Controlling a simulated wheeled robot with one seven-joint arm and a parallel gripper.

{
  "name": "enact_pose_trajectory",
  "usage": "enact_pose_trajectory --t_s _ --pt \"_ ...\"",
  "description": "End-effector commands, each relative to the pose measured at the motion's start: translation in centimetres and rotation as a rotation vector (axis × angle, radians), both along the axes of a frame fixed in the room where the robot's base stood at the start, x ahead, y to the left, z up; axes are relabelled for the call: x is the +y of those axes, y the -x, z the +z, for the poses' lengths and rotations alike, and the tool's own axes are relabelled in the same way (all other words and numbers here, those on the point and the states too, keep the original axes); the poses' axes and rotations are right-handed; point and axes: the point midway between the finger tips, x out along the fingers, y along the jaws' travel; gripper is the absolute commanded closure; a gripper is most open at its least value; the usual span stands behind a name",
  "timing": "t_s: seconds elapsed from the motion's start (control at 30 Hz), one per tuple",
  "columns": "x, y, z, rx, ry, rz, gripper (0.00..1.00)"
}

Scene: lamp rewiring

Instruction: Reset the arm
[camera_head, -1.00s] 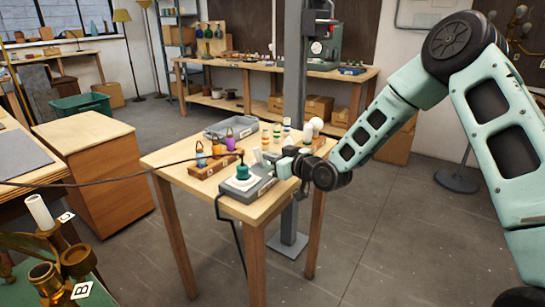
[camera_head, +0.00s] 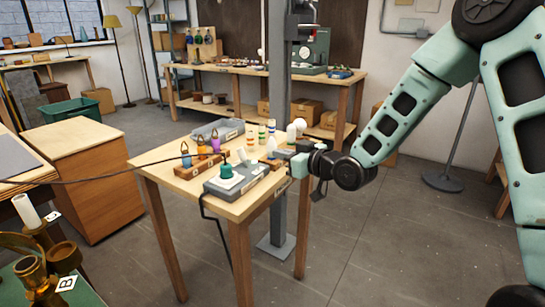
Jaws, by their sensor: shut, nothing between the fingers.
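My arm reaches in from the right side of the head view, with its pale green links and dark joints. My gripper (camera_head: 284,160) is at the right edge of the small wooden table (camera_head: 236,207), near table height. It is small in the picture and partly blends with the things behind it. It is shut, with nothing seen held in it.
Colourful small parts stand in a wooden holder (camera_head: 198,171), beside a grey tray (camera_head: 217,130). White bulbs and banded pieces stand near my gripper. A grey post (camera_head: 278,90) rises behind the table. A dark cable crosses at left. The floor (camera_head: 400,240) at right is open.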

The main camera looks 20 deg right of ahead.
Motion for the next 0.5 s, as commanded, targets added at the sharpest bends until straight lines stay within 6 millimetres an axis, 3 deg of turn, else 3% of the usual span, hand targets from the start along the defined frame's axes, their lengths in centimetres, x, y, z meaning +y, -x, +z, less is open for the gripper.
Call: enact_pose_trajectory --t_s 0.17,0.5 --pt "-0.61 1.13 0.52 0.0 0.0 -0.001 1.0" --pt "-0.65 1.28 0.6 0.0 0.0 0.0 1.0"
